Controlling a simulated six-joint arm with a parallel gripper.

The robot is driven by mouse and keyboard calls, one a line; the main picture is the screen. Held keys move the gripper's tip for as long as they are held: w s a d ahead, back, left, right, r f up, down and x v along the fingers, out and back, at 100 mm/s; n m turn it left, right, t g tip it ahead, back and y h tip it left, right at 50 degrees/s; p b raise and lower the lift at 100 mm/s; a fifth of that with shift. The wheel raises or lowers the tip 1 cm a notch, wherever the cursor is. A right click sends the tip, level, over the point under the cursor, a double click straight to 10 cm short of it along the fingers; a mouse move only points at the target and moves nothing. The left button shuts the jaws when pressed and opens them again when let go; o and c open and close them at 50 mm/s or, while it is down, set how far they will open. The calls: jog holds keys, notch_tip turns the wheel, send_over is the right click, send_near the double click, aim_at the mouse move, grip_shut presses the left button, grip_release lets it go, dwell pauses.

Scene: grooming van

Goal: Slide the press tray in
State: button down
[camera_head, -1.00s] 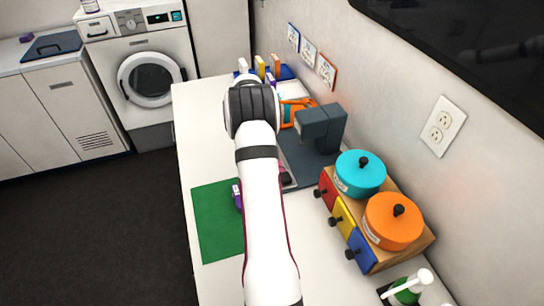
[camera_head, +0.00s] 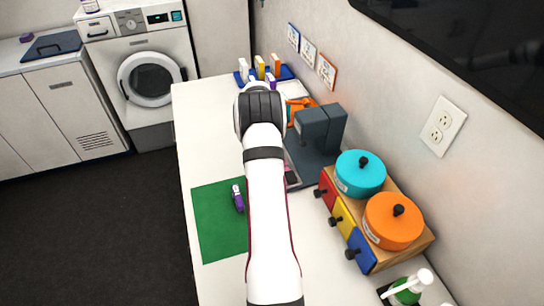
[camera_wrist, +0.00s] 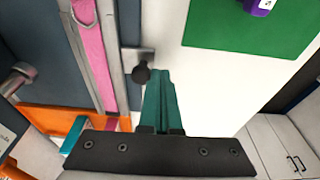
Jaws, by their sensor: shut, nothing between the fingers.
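The press (camera_head: 318,130) is a dark grey machine on the white counter, against the wall. Its tray (camera_wrist: 107,65) shows in the wrist view as a grey metal frame with a pink strip (camera_wrist: 95,45) lying along it. A black knob (camera_wrist: 143,74) sits on a metal bracket at the tray's side. My gripper (camera_wrist: 158,74) has teal fingers, shut and empty, with the tips right beside the knob; I cannot tell whether they touch it. In the head view my arm hides the gripper and most of the tray.
A green mat (camera_head: 215,222) with a purple item (camera_head: 238,198) lies left of my arm. A wooden drawer box (camera_head: 412,250) with turquoise (camera_head: 360,174) and orange (camera_head: 393,220) pots stands near the wall. An orange object (camera_wrist: 55,120) lies near the press.

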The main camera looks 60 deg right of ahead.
jog(key=shift+s+d, duration=2.75)
jog(key=shift+s, duration=0.05)
jog(key=shift+w+a, duration=0.7)
jog(key=shift+w, duration=0.05)
notch_tip(320, 180, up, 7)
